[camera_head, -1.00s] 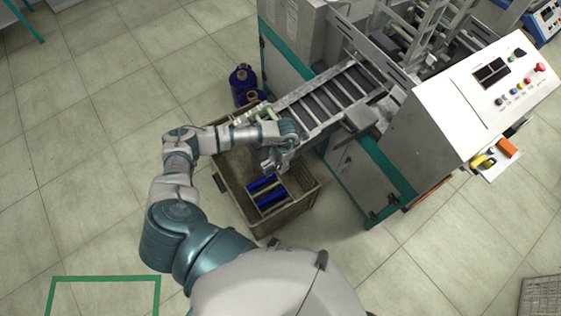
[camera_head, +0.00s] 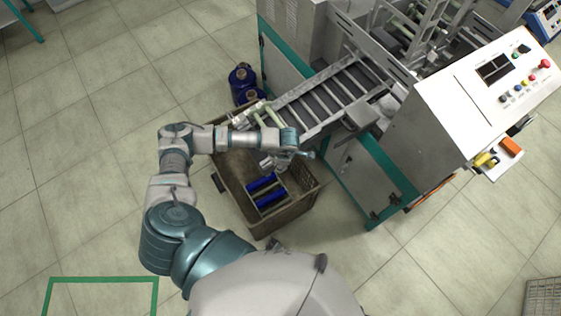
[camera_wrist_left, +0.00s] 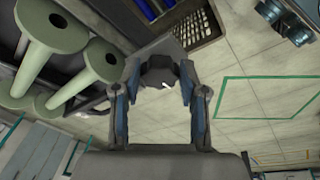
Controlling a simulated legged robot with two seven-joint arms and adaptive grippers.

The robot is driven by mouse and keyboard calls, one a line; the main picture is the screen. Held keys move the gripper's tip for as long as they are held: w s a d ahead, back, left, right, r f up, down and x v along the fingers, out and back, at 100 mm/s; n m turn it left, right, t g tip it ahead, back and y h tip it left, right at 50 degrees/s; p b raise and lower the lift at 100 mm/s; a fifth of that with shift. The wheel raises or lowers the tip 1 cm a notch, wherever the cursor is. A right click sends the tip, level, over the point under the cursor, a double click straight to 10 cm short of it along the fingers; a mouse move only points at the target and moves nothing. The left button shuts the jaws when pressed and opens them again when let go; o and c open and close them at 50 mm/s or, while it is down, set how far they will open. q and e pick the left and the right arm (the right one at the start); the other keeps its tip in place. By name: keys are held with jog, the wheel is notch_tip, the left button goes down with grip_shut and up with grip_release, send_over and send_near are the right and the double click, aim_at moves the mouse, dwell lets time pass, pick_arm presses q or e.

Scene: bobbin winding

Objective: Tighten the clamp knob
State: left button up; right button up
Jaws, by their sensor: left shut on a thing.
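My left arm reaches in from the left in the head view, with its gripper (camera_head: 308,154) over the far right part of the crate, by the lower end of the machine's chute. In the left wrist view the two fingers of the gripper (camera_wrist_left: 158,88) are closed around a dark, faceted knob (camera_wrist_left: 158,72), one finger on each side. The knob sits at the end of a grey bracket (camera_wrist_left: 168,48). In the head view I cannot make out the knob at the gripper. My right gripper is in neither view.
A brown crate (camera_head: 290,216) with several blue bobbins (camera_head: 268,199) stands below my arm. The slatted chute (camera_head: 325,98) slopes down toward it. Pale green bobbins (camera_wrist_left: 50,55) are close on the left in the wrist view. Floor at left is clear.

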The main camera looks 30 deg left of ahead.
pick_arm(q)
jog(key=shift+w+a+r, duration=0.15)
jog(key=shift+w+a, duration=0.05)
jog(key=shift+w, duration=0.05)
jog(key=o, duration=1.1)
jog(key=shift+o, duration=0.2)
jog(key=shift+s, duration=0.1)
notch_tip(320, 180, up, 12)
jog(key=d, duration=0.2)
jog(key=shift+s+f, duration=0.25)
jog(key=shift+s, duration=0.05)
